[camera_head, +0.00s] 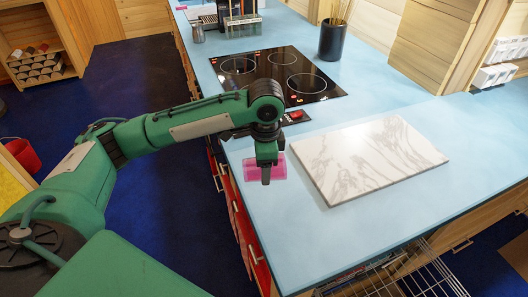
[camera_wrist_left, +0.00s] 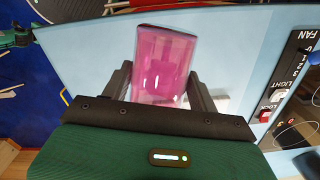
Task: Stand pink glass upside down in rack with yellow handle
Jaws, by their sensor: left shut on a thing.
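The pink glass (camera_head: 280,166) is see-through. My left gripper (camera_head: 266,176) is shut on it, above the left edge of the blue counter and left of the marble board. The glass looks tilted onto its side in the head view. In the left wrist view, the glass (camera_wrist_left: 163,62) stands out between the two dark fingers of my left gripper (camera_wrist_left: 160,85). A wire rack (camera_head: 425,272) shows in part below the counter's front edge at the bottom right. I cannot make out a yellow handle on it. My right gripper is out of view.
A white marble board (camera_head: 370,160) lies on the blue counter (camera_head: 430,205). Behind it are a black cooktop (camera_head: 278,72), a dark utensil pot (camera_head: 333,40) and white racks (camera_head: 500,60) by the wall. The counter right of the board is bare.

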